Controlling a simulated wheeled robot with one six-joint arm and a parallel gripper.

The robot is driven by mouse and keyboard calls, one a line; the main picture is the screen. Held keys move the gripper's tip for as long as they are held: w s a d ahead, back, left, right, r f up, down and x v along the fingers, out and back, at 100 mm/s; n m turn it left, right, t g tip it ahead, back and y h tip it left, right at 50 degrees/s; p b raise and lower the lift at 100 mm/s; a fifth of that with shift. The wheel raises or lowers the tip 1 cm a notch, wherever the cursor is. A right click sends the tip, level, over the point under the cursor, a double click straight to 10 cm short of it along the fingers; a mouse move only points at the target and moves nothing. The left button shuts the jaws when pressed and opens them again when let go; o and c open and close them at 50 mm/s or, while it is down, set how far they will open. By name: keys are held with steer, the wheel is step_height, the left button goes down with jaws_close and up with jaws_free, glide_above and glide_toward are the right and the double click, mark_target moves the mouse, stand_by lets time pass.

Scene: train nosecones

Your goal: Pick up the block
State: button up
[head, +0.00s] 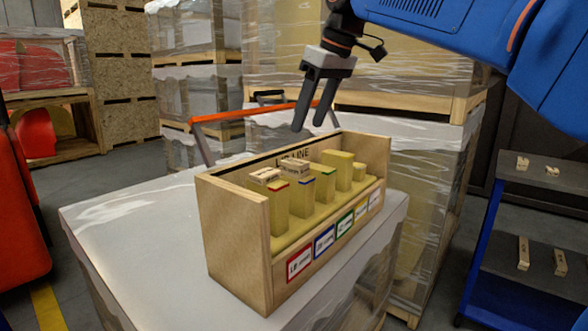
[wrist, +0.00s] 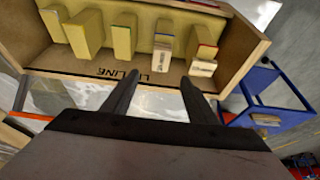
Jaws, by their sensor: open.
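A wooden box (head: 232,238) holds a yellow insert with several upright yellow posts, some with coloured edges. Two small pale wooden blocks with dark lettering sit at its left part: one block (head: 264,175) beside the red-edged post and another block (head: 294,167) beside the blue-edged post. In the wrist view the blocks also show, one (wrist: 203,68) at the right and one (wrist: 162,47) nearer the middle. My gripper (head: 314,129) is open and empty above the rear of the box. Its fingers (wrist: 156,80) point toward the box's lettered back strip, apart from the blocks.
The box stands on a plastic-wrapped stack (head: 130,225). A blue cart (head: 540,230) at the right carries several small wood pieces. Behind are wrapped pallets and an orange bar (head: 255,111). The wrapped top left of the box is clear.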

mark_target(295, 161)
steer(key=x, duration=1)
steer(key=shift+s+d+f, duration=0.1)
steer(key=shift+s+f, duration=0.05)
steer(key=shift+f, duration=0.1)
steer(key=c, duration=1.2)
steer(key=shift+r, duration=0.1)
steer(key=shift+c, duration=0.2)
